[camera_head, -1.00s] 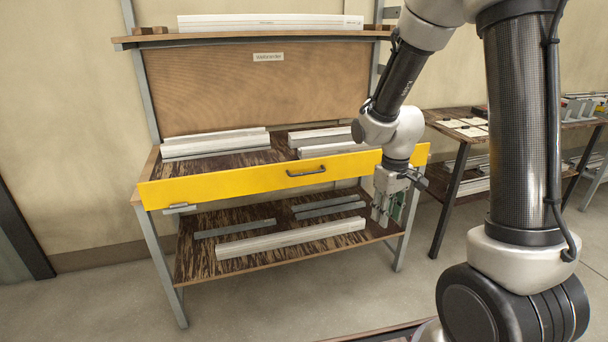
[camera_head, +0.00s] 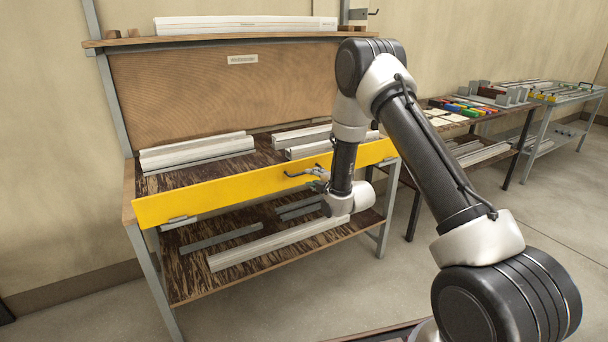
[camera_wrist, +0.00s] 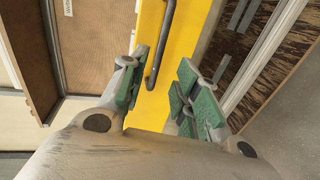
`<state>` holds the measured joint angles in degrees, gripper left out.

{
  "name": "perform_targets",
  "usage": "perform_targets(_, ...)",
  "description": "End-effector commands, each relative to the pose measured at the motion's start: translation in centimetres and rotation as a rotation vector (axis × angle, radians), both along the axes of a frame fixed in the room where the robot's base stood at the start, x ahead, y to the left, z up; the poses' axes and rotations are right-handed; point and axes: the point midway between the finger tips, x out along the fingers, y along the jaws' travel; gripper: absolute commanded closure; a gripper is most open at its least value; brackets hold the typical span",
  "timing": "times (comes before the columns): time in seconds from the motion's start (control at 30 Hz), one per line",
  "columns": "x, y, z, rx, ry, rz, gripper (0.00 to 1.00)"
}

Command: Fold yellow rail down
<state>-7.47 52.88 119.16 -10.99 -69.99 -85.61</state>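The yellow rail (camera_head: 220,194) stands upright along the front edge of the workbench, with its broad face outward. Its dark bar handle (camera_head: 296,174) sits near the middle, partly hidden by my gripper. My gripper (camera_head: 320,178) is at the handle in the head view. In the wrist view my gripper (camera_wrist: 166,88) is open, with its green-padded fingers apart. The yellow rail (camera_wrist: 180,50) fills the gap ahead of them. The handle (camera_wrist: 160,48) runs between the fingers, close to the left one. I cannot tell whether a finger touches it.
White profiles (camera_head: 195,152) lie on the worktop behind the rail. A long profile (camera_head: 265,245) and grey strips lie on the lower shelf (camera_head: 190,282). A side table (camera_head: 465,128) with coloured blocks stands at the right. The floor in front is clear.

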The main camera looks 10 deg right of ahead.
Motion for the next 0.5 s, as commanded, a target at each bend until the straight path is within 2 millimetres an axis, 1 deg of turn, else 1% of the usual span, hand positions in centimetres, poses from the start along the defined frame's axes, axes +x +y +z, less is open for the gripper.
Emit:
perform_targets(0.07, 0.2, 0.1, 0.3, -0.029, -0.023, 0.008, 0.69)
perform_targets(0.17, 0.9, 0.3, 0.0, -0.045, -0.025, 0.011, 0.69)
perform_targets(0.5, 6.0, 1.9, -1.1, -0.043, -0.023, 0.010, 0.69)
